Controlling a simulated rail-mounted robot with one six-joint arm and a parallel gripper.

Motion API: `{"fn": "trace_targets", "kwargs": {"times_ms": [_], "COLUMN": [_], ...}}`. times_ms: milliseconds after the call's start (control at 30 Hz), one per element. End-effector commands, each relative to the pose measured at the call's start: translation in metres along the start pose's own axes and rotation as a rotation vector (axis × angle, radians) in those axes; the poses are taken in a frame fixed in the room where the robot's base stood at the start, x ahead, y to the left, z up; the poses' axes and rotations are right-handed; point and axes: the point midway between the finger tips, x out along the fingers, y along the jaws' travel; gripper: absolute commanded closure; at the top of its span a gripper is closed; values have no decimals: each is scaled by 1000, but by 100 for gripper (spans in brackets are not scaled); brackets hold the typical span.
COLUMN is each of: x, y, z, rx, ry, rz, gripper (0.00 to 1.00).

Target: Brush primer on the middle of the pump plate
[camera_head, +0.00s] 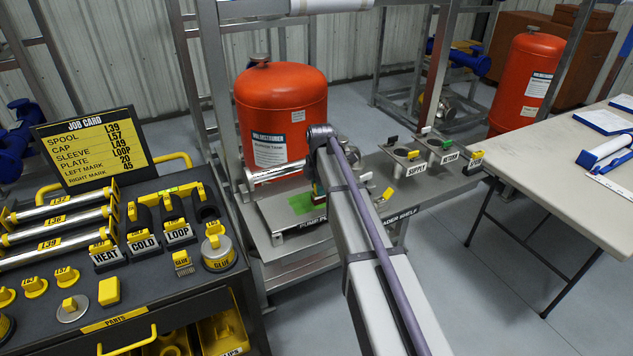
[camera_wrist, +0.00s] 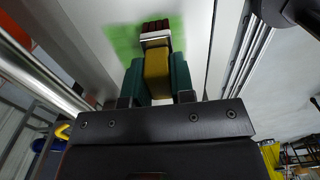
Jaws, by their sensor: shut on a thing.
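The pump plate (camera_head: 273,211) is a pale flat plate at the front of the leader shelf, with part of its label hidden by my arm. A green patch (camera_head: 301,203) marks its middle and also shows in the wrist view (camera_wrist: 121,38). My gripper (camera_wrist: 156,72) has green fingers shut on the yellow handle of a brush (camera_wrist: 156,62). The brush has a pale metal band and dark red bristles, which lie over the green patch. I cannot tell whether the bristles touch the plate. In the head view my arm mostly hides the gripper and brush.
A red tank (camera_head: 283,115) stands behind the plate, with a shiny horizontal pipe (camera_head: 277,173) in front of it. Supply and return fittings (camera_head: 408,157) sit to the right. A black tool cart (camera_head: 130,275) stands left, and a folding table (camera_head: 567,150) right.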

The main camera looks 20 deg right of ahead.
Motion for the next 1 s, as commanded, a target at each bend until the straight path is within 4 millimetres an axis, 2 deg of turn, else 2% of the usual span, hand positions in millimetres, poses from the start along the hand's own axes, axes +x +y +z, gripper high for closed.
{"fn": "trace_targets", "kwargs": {"times_ms": [67,367,800,1000], "x": [0,-4,-61,-61], "y": [-6,-5,-5,-5], "z": [0,0,0,0], "rx": [0,-1,0,0], "ry": [0,0,0,0], "rz": [0,0,0,0], "gripper": [96,96,96,96]}}
